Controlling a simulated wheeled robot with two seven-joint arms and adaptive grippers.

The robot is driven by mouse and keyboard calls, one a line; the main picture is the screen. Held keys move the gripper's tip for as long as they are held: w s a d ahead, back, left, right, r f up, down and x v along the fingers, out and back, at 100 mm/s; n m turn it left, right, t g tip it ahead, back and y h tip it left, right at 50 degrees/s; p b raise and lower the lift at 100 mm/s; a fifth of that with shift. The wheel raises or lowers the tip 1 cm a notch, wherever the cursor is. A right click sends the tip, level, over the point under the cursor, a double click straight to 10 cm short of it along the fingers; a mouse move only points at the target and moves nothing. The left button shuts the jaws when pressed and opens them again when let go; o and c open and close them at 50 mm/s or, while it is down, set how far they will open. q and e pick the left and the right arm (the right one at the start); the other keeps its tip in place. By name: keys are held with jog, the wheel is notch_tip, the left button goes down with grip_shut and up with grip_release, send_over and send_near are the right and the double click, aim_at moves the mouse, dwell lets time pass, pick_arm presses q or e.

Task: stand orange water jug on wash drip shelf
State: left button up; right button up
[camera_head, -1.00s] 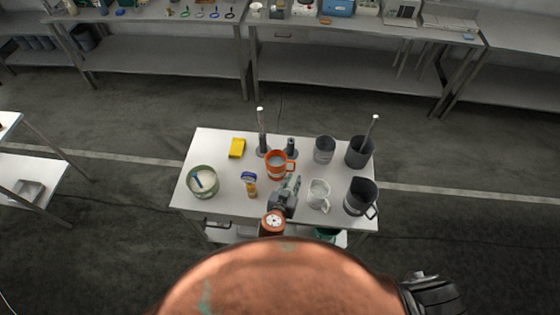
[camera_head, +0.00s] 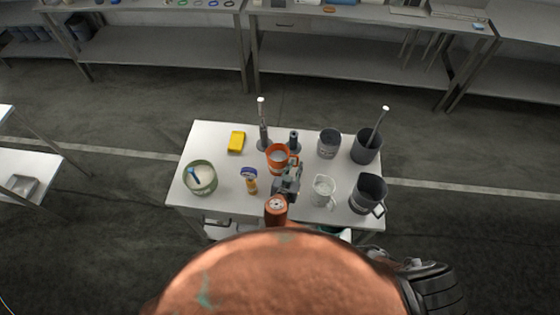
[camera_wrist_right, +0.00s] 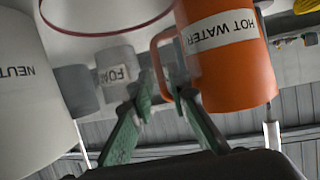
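The orange water jug (camera_head: 277,157) stands upright on the white table, with its handle on the right in the head view. In the right wrist view the jug (camera_wrist_right: 236,75) carries a "HOT WATER" label. My right gripper (camera_head: 291,176) is at the handle side of the jug. In the wrist view its two green fingers (camera_wrist_right: 162,92) are apart, with the lower part of the handle between their tips; contact is not clear. My left gripper is not in view. I cannot pick out the wash drip shelf.
The white table (camera_head: 222,205) also holds a yellow block (camera_head: 236,141), a green-rimmed bowl (camera_head: 200,178), a small labelled bottle (camera_head: 250,181), a clear jug (camera_head: 323,190) and several grey containers (camera_head: 368,193). Grey benches (camera_head: 340,62) line the back.

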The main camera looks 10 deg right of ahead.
aim_at(297, 166)
jog(key=x, duration=0.3)
jog(key=shift+w+d+p, duration=0.2)
jog(key=shift+w+p, duration=0.1)
jog(key=shift+c, duration=0.6)
jog(key=c, duration=0.3)
grip_shut()
jog(key=shift+r, duration=0.15)
